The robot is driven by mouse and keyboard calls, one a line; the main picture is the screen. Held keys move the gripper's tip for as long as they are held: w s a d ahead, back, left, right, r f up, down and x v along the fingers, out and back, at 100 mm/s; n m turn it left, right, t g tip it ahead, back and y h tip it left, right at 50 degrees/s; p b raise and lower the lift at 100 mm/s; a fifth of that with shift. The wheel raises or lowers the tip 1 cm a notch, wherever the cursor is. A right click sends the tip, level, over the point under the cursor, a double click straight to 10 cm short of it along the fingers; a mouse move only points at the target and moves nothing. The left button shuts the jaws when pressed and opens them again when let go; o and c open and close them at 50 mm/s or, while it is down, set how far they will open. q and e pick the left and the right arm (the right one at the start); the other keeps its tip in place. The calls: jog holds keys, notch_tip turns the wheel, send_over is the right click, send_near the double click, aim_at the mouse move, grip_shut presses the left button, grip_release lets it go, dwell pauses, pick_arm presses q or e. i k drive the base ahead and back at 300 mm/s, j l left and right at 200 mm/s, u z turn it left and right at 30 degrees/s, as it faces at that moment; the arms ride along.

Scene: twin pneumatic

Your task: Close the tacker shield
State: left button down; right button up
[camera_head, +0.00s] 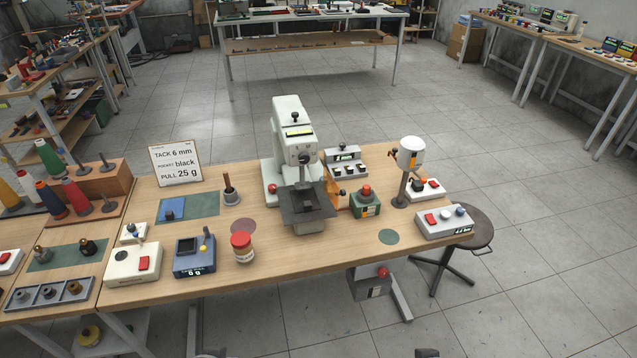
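The tacker (289,125) is a tall white machine with a black knob and a small display, standing upright at the middle of the wooden workbench (330,256). A dark grey plate (296,214) juts out at its front, below the head. An orange part (335,192) shows just right of the plate, partly hidden. I cannot tell for sure which part is the shield or how far open it stands. A red button (272,188) is on the left of its base.
Right are a green box with a red button (365,203), a white-topped stand (411,152) and a stool (477,228). The bench's front edge is mostly clear.

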aim_at(330, 188)
jog(key=i+l+u, duration=0.1)
jog(key=u, duration=0.25)
jog(key=l+u, duration=0.25)
jog(key=u, duration=0.15)
jog(key=i+l+u, duration=0.1)
jog(key=l+u, duration=0.6)
jog(key=l, duration=1.55)
jog(key=k+j+u, duration=0.15)
jog(key=j, duration=0.25)
